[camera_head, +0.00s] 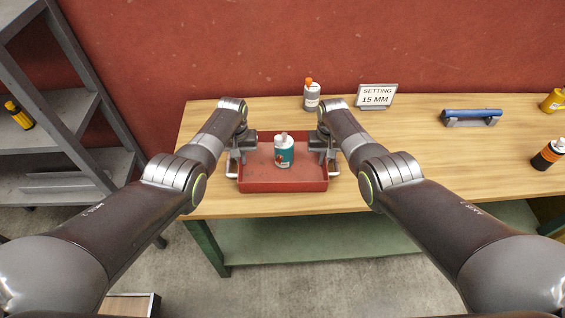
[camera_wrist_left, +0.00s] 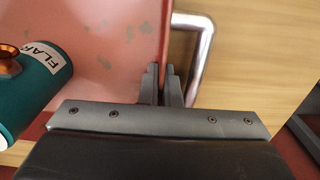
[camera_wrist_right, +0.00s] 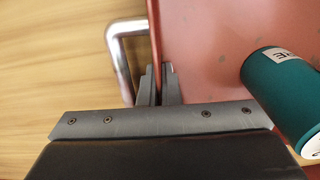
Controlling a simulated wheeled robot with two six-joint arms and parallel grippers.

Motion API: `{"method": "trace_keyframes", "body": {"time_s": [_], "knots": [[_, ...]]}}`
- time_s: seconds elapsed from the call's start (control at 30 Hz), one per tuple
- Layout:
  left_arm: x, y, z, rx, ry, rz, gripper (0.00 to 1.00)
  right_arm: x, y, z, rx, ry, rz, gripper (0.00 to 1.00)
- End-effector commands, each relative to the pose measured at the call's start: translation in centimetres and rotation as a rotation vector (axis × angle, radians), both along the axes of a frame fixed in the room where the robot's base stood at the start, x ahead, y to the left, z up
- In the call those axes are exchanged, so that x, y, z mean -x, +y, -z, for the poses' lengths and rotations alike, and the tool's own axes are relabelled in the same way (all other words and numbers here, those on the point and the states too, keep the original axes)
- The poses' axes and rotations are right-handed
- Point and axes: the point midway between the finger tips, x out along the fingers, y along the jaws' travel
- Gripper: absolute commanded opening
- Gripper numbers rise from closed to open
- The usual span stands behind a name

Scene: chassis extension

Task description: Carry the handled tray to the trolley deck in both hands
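The red handled tray (camera_head: 283,186) sits on the wooden bench, with a metal handle on each short side. A teal bottle (camera_head: 284,155) with a white label and a light cap stands in it. My left gripper (camera_head: 240,158) is at the tray's left side; in the left wrist view its fingers (camera_wrist_left: 164,85) are close together around the side wall, beside the left handle (camera_wrist_left: 204,50). My right gripper (camera_head: 326,158) is at the right side; in the right wrist view its fingers (camera_wrist_right: 158,85) close around the wall beside the right handle (camera_wrist_right: 117,50). The trolley deck is not identifiable.
Behind the tray stand a grey bottle (camera_head: 311,97) with an orange cap and a sign (camera_head: 376,95) reading "SETTING 15 MM". A blue cylinder (camera_head: 471,113) on a holder and a dark bottle (camera_head: 546,157) are to the right. Grey shelving (camera_head: 75,112) stands left of the bench.

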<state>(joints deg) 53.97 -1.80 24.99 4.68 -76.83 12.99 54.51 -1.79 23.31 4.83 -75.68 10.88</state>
Motion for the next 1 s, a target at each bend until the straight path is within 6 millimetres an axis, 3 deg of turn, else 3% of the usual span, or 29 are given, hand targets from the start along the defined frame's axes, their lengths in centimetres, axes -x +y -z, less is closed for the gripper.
{"method": "trace_keyframes", "body": {"time_s": [0.37, 1.0], "knots": [[0.0, 0.0, -0.6, 0.0, -0.001, 0.0, 0.0, -0.1, 0.0, -0.6, 0.0, -0.002, 0.0, 0.0], [-0.1, 0.0, -5.1, 0.0, -0.001, 0.0, 0.0, -0.1, 0.0, -5.1, 0.0, -0.002, 0.0, 0.0]]}}
